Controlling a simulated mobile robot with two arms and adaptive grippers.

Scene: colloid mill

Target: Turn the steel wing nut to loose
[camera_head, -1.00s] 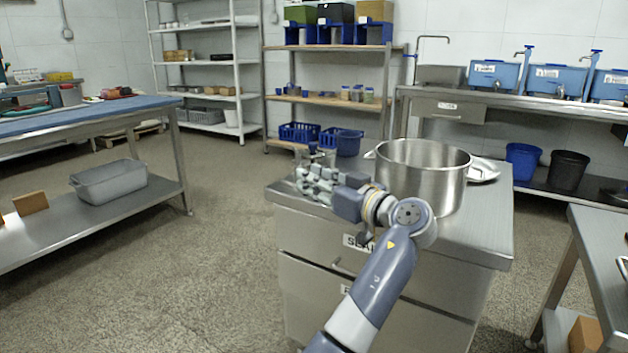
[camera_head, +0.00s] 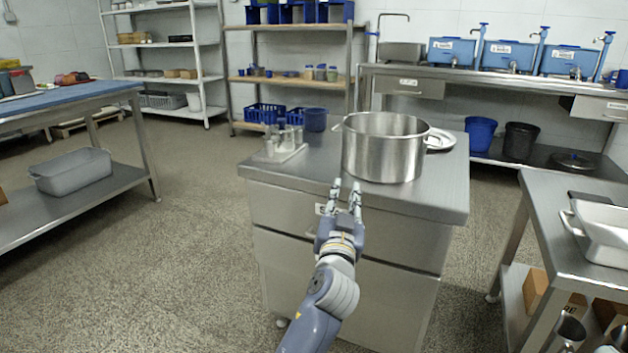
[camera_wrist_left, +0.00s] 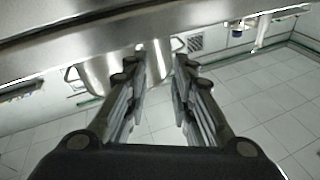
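I cannot make out a steel wing nut in either view. A small pale tray with upright metal parts (camera_head: 278,152) stands on the left part of the steel cabinet's top (camera_head: 300,172); the parts are too small to tell apart. My left gripper (camera_head: 347,184) is in front of the cabinet's front edge, below the steel pot, with its two fingers apart and nothing between them. In the left wrist view the open fingers (camera_wrist_left: 160,65) point toward a blurred steel edge and shiny metal. My right gripper is in neither view.
A large steel pot (camera_head: 385,150) stands on the cabinet, with a lid-like metal piece (camera_head: 440,140) behind it at right. A steel table with a white tray (camera_head: 604,232) is at right. A blue-topped bench (camera_head: 60,104) is at left. Floor between bench and cabinet is clear.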

